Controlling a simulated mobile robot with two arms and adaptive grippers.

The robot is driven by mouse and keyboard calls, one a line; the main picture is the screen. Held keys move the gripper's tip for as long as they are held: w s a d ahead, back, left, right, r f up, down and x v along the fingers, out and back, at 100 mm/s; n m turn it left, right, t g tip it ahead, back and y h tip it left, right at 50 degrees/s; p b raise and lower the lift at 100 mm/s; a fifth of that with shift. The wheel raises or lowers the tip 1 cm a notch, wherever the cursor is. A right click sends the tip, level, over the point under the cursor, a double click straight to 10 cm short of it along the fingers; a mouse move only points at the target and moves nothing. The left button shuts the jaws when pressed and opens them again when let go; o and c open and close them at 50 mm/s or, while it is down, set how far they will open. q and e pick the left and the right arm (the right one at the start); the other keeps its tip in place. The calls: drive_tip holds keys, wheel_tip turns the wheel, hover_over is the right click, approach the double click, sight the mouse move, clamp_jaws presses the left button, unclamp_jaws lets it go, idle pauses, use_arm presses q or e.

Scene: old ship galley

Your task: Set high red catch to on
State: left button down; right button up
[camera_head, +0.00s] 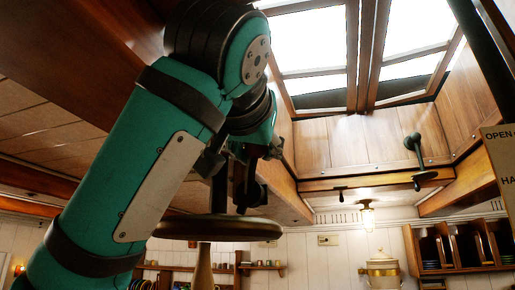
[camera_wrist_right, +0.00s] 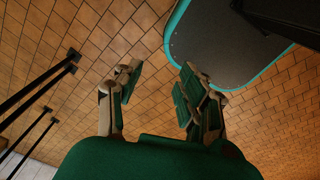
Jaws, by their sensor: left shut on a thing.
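My left arm rises from the lower left in the head view. Its dark left gripper (camera_head: 250,194) points down beneath the skylight, above and beside a round dark disc (camera_head: 218,228). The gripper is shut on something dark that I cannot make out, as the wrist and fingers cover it. I see no red catch in either view. A dark lever (camera_head: 415,150) stands on the wooden skylight frame at the right. My right gripper (camera_wrist_right: 160,70) is open and empty in the right wrist view, above a tiled floor.
The wooden beam (camera_head: 370,183) runs under the skylight, with a small dark fitting (camera_head: 341,191) below it. A sign (camera_head: 500,155) with partly cut-off lettering is at the right edge. A lit lamp (camera_head: 367,217) hangs behind. Dark rods (camera_wrist_right: 40,82) stand left of my right gripper.

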use_arm(q)
drive_tip(key=shift+w+d+f, duration=0.15)
drive_tip(key=shift+f, duration=0.05)
drive_tip(key=shift+w+d, duration=0.1)
drive_tip(key=shift+w, duration=0.15)
drive_tip(key=shift+f, duration=0.1)
